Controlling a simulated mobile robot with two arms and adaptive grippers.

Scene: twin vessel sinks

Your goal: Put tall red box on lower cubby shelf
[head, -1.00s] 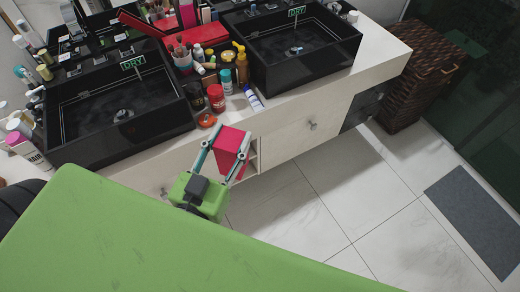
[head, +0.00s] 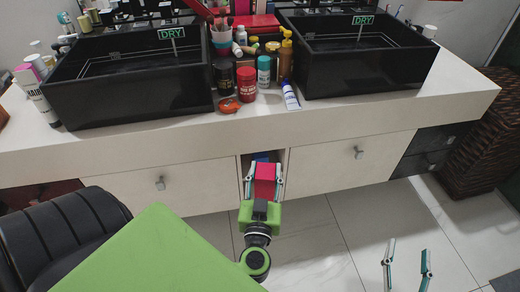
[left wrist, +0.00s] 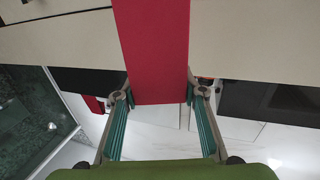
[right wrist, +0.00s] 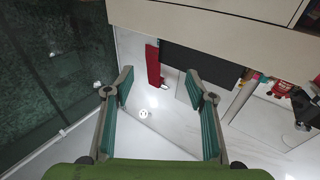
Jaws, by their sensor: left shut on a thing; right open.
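The tall red box (head: 265,187) is gripped between the fingers of my left gripper (head: 264,172), at the open cubby (head: 246,160) between the two drawers. In the head view the box overlaps the cubby opening; I cannot tell how far inside it is. The left wrist view shows the red box (left wrist: 152,50) filling the space between the fingers and reaching past the top edge. The cubby's lower shelf is hidden behind the box and gripper. My right gripper (head: 408,247) is open and empty over the floor tiles at the lower right.
A blue item (head: 261,157) shows in the cubby above the box. Drawer knobs (head: 160,183) (head: 359,152) stick out on both sides. Bottles, jars and an orange item (head: 229,105) crowd the counter (head: 330,120) between the two black sinks. A wicker basket (head: 490,150) stands at right.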

